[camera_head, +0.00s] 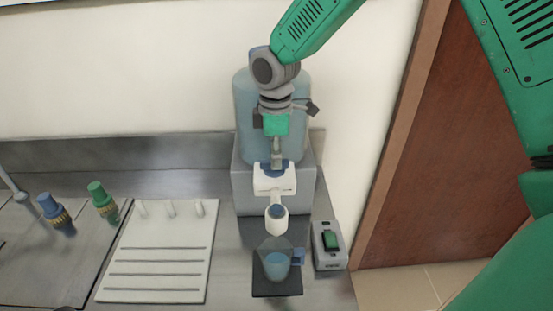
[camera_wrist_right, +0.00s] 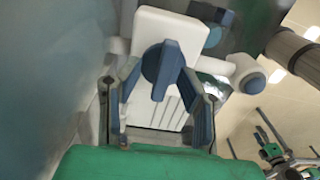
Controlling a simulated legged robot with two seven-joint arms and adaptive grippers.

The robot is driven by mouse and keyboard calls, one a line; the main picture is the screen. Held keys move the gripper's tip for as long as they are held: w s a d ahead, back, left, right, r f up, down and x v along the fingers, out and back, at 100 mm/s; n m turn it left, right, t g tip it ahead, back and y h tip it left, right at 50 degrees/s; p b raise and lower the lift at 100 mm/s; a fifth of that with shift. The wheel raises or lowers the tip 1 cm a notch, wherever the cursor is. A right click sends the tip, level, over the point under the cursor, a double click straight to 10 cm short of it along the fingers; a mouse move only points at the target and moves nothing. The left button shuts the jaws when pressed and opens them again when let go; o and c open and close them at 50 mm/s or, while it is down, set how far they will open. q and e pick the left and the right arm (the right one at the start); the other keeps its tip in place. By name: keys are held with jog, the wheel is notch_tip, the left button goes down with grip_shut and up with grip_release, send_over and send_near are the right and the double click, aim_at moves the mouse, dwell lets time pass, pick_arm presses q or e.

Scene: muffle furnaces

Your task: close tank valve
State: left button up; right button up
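The tank (camera_head: 243,112), pale blue, stands on a grey block (camera_head: 242,185) against the wall in the head view. A white valve body (camera_head: 274,182) with a spout (camera_head: 277,212) is at its front. In the wrist view, the blue valve handle (camera_wrist_right: 163,68) is on the white valve body (camera_wrist_right: 188,35). My right gripper (camera_head: 277,160) reaches down to the valve in front of the tank. In the wrist view its fingers (camera_wrist_right: 161,85) are apart, one on each side of the handle; contact is not clear. My left gripper is out of view.
A beaker (camera_head: 276,267) holding blue liquid stands on a black pad (camera_head: 277,288) under the spout. A white rack board (camera_head: 155,262) and blue and green taps (camera_head: 104,202) are left.

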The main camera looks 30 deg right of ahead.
notch_tip(320, 180, up, 11)
jog(key=shift+d+f, duration=0.15)
jog(key=shift+d, duration=0.05)
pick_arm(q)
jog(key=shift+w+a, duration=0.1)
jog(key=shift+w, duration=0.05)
pick_arm(e)
jog(key=shift+s+a, duration=0.1)
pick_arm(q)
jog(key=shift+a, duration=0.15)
pick_arm(e)
jog(key=shift+a, duration=0.15)
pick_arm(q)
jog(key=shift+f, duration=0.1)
pick_arm(e)
jog(key=shift+s, duration=0.1)
